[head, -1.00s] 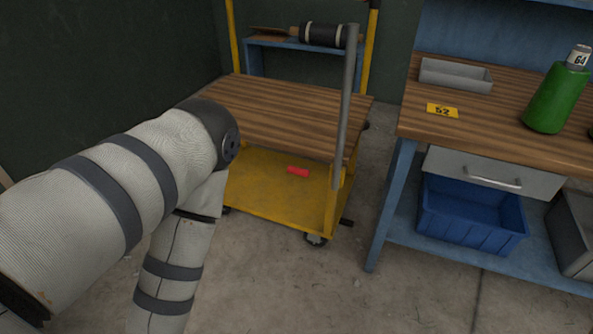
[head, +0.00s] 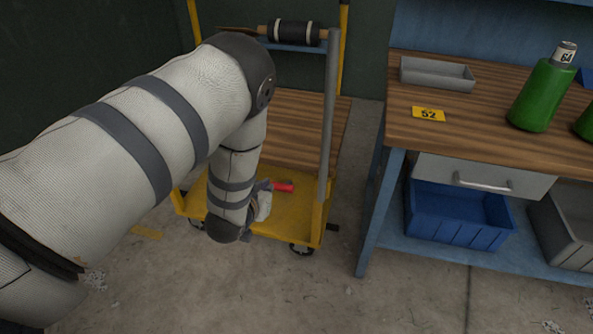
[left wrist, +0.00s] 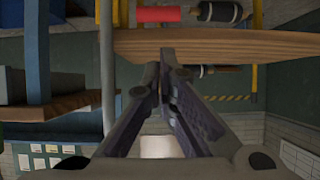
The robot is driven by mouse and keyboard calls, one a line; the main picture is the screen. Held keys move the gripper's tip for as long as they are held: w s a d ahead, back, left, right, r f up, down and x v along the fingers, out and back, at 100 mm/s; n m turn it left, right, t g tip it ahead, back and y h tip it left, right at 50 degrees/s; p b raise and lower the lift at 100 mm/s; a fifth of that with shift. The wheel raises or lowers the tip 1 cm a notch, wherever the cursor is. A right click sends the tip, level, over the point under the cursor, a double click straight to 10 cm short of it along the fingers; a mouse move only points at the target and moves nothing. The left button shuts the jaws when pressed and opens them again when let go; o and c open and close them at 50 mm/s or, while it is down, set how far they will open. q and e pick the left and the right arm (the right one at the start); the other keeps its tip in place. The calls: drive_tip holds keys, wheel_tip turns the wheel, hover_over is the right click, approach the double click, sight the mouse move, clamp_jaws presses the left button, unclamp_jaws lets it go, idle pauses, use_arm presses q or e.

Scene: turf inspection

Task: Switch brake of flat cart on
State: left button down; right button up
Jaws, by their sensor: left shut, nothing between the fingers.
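The flat cart has a wooden top (head: 312,125), a yellow lower deck (head: 290,222) and a grey upright bar (head: 329,120). A red cylinder-shaped piece (head: 284,187) shows at the lower deck; it also shows at the top of the left wrist view (left wrist: 158,14). A small dark piece (head: 333,227) sticks out low at the cart's right corner; I cannot tell whether it is the brake. My left gripper (head: 266,203) is partly hidden by my wrist, low in front of the lower deck, just left of the red piece. In the left wrist view its fingers (left wrist: 167,55) are shut and empty.
A workbench (head: 480,135) on the right holds a grey tray (head: 437,74), a green bottle (head: 540,97) and a yellow "52" tag (head: 428,114). A blue bin (head: 460,215) sits beneath. My left arm covers the cart's left side.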

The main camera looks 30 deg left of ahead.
use_arm(q)
drive_tip(key=w+r+t, duration=0.1)
drive_tip(key=w+r, duration=0.1)
drive_tip(key=shift+w+r, duration=0.1)
drive_tip(key=shift+w, duration=0.25)
use_arm(e)
drive_tip(key=shift+a, duration=0.1)
use_arm(q)
drive_tip(key=b, duration=0.3)
hover_over(283, 188)
drive_tip(key=f, duration=0.5)
drive_tip(key=shift+w+a+f, duration=0.1)
drive_tip(key=shift+w, duration=0.15)
wheel_tip(283, 188, down, 2)
drive_tip(key=shift+s+f, duration=0.1)
drive_tip(key=shift+s, duration=0.05)
drive_tip(key=shift+s+f, duration=0.1)
drive_tip(key=shift+f, duration=0.35)
use_arm(e)
drive_tip(key=shift+g, duration=0.7)
drive_tip(key=shift+s+f, duration=1.75)
drive_tip(key=shift+s, duration=0.1)
use_arm(q)
drive_tip(key=shift+f, duration=0.1)
use_arm(e)
drive_tip(key=shift+f, duration=0.1)
